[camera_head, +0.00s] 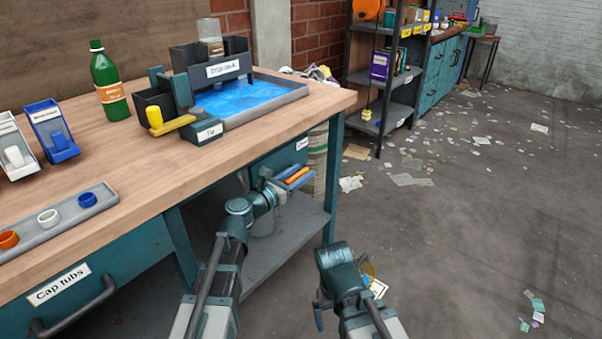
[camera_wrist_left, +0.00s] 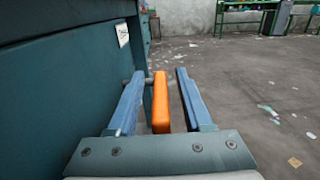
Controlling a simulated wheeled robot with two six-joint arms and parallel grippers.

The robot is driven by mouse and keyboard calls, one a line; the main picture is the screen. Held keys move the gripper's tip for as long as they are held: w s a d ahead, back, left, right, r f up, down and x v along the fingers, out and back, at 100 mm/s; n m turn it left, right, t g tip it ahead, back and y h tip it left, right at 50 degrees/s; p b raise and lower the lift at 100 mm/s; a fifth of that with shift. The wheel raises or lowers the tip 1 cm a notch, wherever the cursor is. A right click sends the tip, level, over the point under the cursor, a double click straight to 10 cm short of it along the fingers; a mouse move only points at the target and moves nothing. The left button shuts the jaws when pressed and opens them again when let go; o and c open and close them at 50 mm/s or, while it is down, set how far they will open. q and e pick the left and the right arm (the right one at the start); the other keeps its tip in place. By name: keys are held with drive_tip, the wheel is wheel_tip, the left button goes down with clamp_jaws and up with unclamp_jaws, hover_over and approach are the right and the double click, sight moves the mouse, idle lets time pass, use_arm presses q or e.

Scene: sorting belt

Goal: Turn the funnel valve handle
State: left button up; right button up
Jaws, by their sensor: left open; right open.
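A yellow lever (camera_head: 174,128) with an upright yellow knob (camera_head: 154,117) sits at the front left of a dark grey unit on the bench; I take it as the valve handle. No clear funnel shape shows. My left gripper (camera_head: 291,177) is beside the bench's right end, below its top and well apart from the lever. Its two blue fingers (camera_wrist_left: 160,103) are open in the left wrist view, with an orange bar (camera_wrist_left: 160,100) between them, a gap on each side. My right gripper (camera_head: 342,303) is low, over the floor side, its fingertips mostly hidden.
The wooden bench (camera_head: 150,165) holds a blue-filled tray (camera_head: 282,97), a drain rack (camera_head: 224,69), a green bottle (camera_head: 108,82), small bins (camera_head: 52,130) and a grey cap tray (camera_head: 75,217). A drawer handle (camera_head: 75,313) sticks out. Floor to the right is open, with scattered paper.

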use_arm(q)
drive_tip(key=shift+w+d, duration=0.15)
drive_tip(key=shift+w, duration=0.05)
clamp_jaws()
idle(1.4)
